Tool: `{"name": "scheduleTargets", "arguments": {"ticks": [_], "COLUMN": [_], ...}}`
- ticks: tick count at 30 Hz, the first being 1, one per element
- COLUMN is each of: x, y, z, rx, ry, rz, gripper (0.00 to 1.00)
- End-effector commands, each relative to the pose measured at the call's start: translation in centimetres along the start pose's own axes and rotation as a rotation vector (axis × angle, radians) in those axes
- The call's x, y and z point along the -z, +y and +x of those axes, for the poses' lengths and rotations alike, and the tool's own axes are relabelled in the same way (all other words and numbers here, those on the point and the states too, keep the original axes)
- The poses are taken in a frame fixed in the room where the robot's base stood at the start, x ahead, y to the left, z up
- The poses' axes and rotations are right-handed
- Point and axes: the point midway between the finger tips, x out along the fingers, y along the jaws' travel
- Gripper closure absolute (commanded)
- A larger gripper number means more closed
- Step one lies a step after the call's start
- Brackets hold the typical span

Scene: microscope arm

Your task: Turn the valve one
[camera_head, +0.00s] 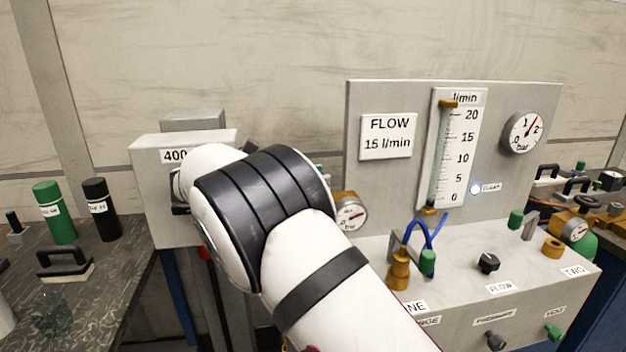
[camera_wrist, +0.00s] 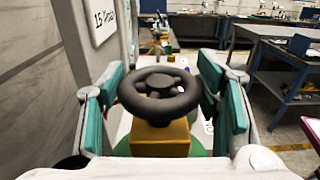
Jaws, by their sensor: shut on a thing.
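In the wrist view, a black round handwheel (camera_wrist: 158,92) with a central hub sits on a square brass valve body (camera_wrist: 160,138), with green below it. My gripper (camera_wrist: 162,84) has teal-padded fingers on the left and right of the wheel and is shut on its rim. A label partly covered by my arm (camera_head: 416,307) shows the letters "NE". A second label reads "TWO" (camera_head: 573,271), near a brass fitting (camera_head: 553,247).
A grey panel stands behind, with a "FLOW 15 l/min" sign (camera_head: 388,136), a flow tube (camera_head: 440,155), a bar gauge (camera_head: 524,132) and a lit lamp (camera_head: 475,189). Blue hoses (camera_head: 424,232) and a black knob (camera_head: 488,262) are on the bench unit. Green and black bottles (camera_head: 55,212) stand left.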

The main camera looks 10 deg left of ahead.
Motion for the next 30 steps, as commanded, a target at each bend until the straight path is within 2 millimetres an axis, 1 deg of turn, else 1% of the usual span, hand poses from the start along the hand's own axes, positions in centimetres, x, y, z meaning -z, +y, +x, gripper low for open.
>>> {"name": "scheduleTargets", "arguments": {"ticks": [9,10,11,12,23,26,30], "x": [-0.1,-0.1,-0.1,-0.1,-0.1,-0.1,0.0], "y": [0.0,0.0,0.0,0.0,0.0,0.1,0.0], "z": [0.1,0.1,0.1,0.1,-0.1,-0.9,-3.0], "rx": [0.003,0.003,0.003,0.003,0.001,0.000,-0.001], "ry": [-0.002,-0.002,-0.002,-0.002,-0.001,-0.001,-0.002], "rz": [0.002,0.002,0.002,0.002,0.002,0.003,0.004], "gripper": [0.70,0.38,0.31,0.22,0.21,0.21,0.21]}}
